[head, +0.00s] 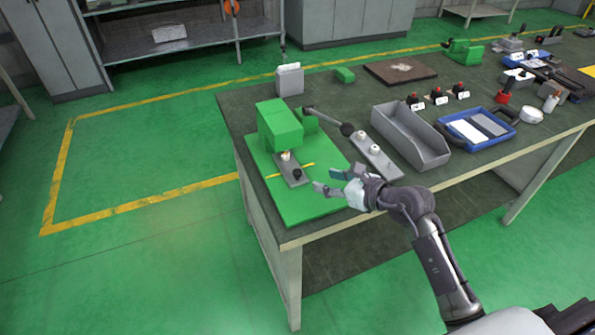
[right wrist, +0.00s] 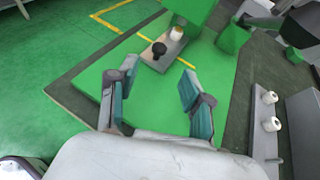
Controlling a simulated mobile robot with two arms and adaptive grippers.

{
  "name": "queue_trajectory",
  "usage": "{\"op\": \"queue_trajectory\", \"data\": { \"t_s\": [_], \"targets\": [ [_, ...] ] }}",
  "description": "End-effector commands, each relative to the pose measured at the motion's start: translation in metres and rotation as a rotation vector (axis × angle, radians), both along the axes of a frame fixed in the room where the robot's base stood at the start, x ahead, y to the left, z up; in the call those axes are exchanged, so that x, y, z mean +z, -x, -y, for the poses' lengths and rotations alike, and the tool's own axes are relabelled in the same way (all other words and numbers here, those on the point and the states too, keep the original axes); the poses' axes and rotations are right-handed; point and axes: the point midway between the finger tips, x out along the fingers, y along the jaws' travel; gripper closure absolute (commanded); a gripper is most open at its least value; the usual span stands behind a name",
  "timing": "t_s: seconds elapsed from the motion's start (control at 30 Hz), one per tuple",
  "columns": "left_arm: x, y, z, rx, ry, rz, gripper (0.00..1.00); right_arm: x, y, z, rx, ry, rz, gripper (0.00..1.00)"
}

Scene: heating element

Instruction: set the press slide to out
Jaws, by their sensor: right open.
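The green press (head: 279,126) stands on a green base plate (head: 310,205) at the near left corner of the table. Its grey slide (head: 291,171) lies on the plate in front of the press body, with a black knob (head: 297,174) at its near end and a white piece (head: 286,156) nearer the press. In the right wrist view the slide (right wrist: 165,50) and the black knob (right wrist: 159,49) lie ahead, beyond the fingertips. My right gripper (head: 326,181) is open and empty, above the plate, to the right of the knob and apart from it. My left gripper is not in view.
A grey strip with white knobs (head: 376,158) and a grey open bin (head: 411,137) stand to the right. A blue tray (head: 478,131) lies farther right. The plate's near part is clear.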

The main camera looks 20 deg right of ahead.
Motion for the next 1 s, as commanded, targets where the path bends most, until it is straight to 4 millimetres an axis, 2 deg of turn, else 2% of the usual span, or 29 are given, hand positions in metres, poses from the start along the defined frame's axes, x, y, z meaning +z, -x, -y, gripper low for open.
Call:
{"op": "queue_trajectory", "data": {
  "t_s": [0.3, 0.5, 0.7, 0.97, 1.0],
  "targets": [
    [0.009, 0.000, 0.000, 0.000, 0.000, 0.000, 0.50, -0.024, -0.057, -0.030, 0.000, -0.007, 0.000, 0.50],
    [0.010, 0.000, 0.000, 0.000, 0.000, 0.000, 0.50, -0.037, -0.082, -0.043, 0.000, -0.006, 0.000, 0.50],
    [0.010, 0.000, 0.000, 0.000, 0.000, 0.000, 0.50, -0.043, -0.093, -0.049, 0.001, -0.005, 0.001, 0.50],
    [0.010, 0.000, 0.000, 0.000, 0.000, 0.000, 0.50, -0.043, -0.094, -0.049, 0.001, -0.004, 0.001, 0.50],
    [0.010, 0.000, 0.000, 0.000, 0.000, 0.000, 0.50, -0.043, -0.094, -0.049, 0.001, -0.004, 0.001, 0.53]
  ]
}}
